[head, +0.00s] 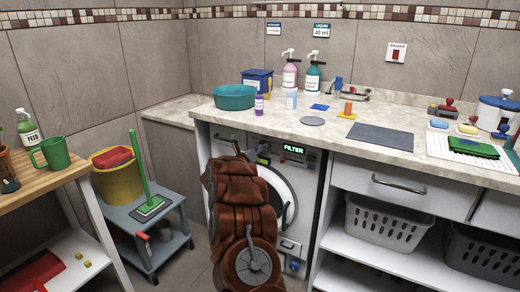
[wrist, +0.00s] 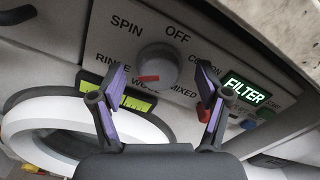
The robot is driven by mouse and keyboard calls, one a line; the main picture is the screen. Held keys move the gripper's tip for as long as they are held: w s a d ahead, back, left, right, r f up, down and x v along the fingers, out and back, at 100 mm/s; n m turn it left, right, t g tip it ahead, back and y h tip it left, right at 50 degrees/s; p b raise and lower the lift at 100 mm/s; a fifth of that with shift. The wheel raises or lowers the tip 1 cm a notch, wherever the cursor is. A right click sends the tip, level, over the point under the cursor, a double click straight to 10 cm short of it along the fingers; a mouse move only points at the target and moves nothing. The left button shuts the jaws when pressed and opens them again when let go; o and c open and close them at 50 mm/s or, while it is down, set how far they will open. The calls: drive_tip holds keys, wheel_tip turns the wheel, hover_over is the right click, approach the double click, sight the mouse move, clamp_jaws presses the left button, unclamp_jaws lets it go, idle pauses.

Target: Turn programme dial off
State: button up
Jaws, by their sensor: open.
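The programme dial (wrist: 157,64) is a round grey knob on the washing machine's light panel in the wrist view. Its red mark sits at the lower edge of the knob, toward the partly covered WOOL label, away from OFF (wrist: 178,34) at the top. SPIN, RINSE, COTTON and MIXED also surround it. My gripper (wrist: 163,80) is open, its purple-padded fingers on either side of the dial in the picture; I cannot tell whether they touch it. In the head view my brown arm covers much of the washing machine (head: 310,190), and I cannot make out the dial there.
A lit display (wrist: 246,90) reads FILTER, with green and blue buttons right of the dial. The countertop edge (wrist: 285,30) overhangs close above. The round door (wrist: 45,115) lies below left. A grey trolley (head: 150,225) with a bucket (head: 118,182) stands left of the machine.

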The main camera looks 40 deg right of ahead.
drive_tip(key=shift+w+d+f, duration=0.1)
drive_tip(key=shift+w+d, duration=0.05)
drive_tip(key=shift+d, duration=0.25)
drive_tip(key=c, duration=1.2)
drive_tip(key=shift+o, duration=0.2)
